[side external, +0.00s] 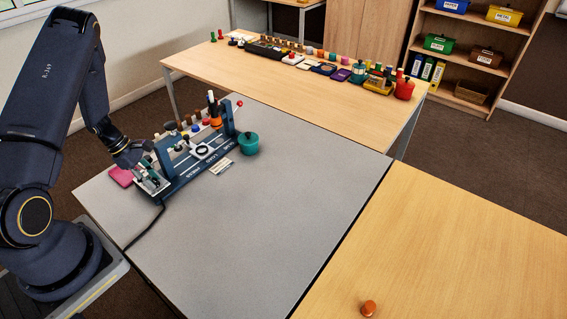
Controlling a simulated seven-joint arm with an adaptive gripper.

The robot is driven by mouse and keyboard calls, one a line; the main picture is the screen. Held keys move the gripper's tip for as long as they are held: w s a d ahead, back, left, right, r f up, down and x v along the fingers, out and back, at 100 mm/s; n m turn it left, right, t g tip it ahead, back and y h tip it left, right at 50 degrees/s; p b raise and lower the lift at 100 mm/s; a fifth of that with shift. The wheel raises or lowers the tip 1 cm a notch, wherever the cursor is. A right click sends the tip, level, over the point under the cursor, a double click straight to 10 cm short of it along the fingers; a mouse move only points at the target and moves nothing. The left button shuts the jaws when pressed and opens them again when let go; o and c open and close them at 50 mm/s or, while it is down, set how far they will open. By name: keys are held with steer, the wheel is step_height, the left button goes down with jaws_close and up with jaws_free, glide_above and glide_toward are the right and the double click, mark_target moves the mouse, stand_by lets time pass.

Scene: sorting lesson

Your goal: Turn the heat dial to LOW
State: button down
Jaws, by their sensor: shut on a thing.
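A blue rig (180,183) with white lettering along its front stands at the back left of the grey table. It carries upright posts and several small fittings, among them a white plate with a black ring (203,151). Which fitting is the heat dial, and any LOW mark, is too small to tell. My gripper (147,170) is at the left end of the rig, low over it, and is shut on a small part there. Its fingers and that part blur together, so I cannot tell what the part is or how it is turned.
A teal pot (248,145) and a small label card (221,166) are by the rig's right end. A pink item (121,176) lies left. A black cable (146,229) runs off the near edge. An orange knob (368,308) is on the wooden table.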

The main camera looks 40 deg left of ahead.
steer(key=n+t+y, duration=0.1)
steer(key=n, duration=0.3)
steer(key=shift+s, duration=0.1)
steer(key=shift+d+n+t+y, duration=0.1)
steer(key=shift+n+t+y, duration=0.4)
steer(key=shift+n, duration=1.2)
steer(key=shift+n+y, duration=0.3)
steer(key=c, duration=0.9)
jaws_free()
steer(key=shift+o, duration=0.2)
